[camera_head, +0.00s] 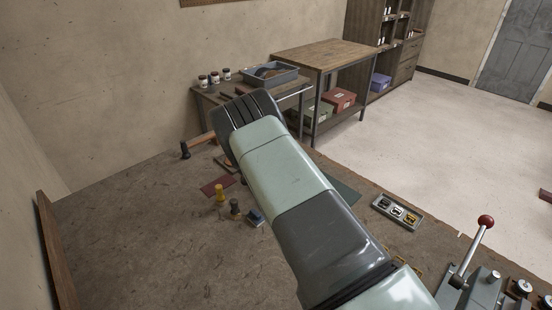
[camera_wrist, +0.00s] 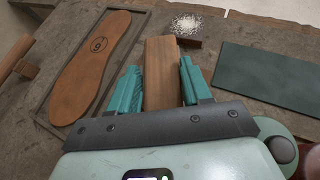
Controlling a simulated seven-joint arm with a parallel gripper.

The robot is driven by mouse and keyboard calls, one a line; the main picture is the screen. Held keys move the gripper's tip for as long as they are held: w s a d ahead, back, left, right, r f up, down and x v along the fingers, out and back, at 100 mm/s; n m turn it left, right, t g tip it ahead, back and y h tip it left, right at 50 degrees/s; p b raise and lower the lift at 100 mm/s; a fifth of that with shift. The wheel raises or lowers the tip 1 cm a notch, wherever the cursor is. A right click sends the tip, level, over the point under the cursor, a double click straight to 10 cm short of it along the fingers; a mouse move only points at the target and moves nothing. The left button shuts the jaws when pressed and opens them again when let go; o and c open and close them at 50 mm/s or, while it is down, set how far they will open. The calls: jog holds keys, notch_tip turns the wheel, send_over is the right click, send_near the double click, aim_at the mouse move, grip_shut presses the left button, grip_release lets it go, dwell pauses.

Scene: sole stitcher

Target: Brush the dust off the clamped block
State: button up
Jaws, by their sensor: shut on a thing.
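In the wrist view my gripper (camera_wrist: 158,88) has its two teal fingers on either side of a long wooden piece (camera_wrist: 160,60), which looks like the brush's handle. It is shut on this piece, and no bristles show. A patch of white specks (camera_wrist: 187,24), likely the dust, lies just beyond it to the upper right. A short dark brown piece (camera_wrist: 188,43) shows between the wooden piece and the specks. I cannot make out a clamp or tell which part is the clamped block. In the head view my arm hides the gripper and the wooden piece.
A brown sole (camera_wrist: 97,62) in a dark frame lies left; a dark green mat (camera_wrist: 270,78) lies right. In the head view, a small tray (camera_head: 397,213) and a red-knobbed lever (camera_head: 485,222) stand right, small tools (camera_head: 220,193) left of my arm. The bench's left front is clear.

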jog(key=shift+s+a+f, duration=0.1)
jog(key=shift+s+a, duration=1.85)
jog(key=shift+a, duration=0.2)
jog(key=shift+w+d, duration=1.2)
jog(key=shift+d, duration=0.15)
jog(key=shift+w+d, duration=1)
jog(key=shift+d, duration=0.1)
jog(key=shift+r, duration=3)
jog(key=shift+r, duration=1.55)
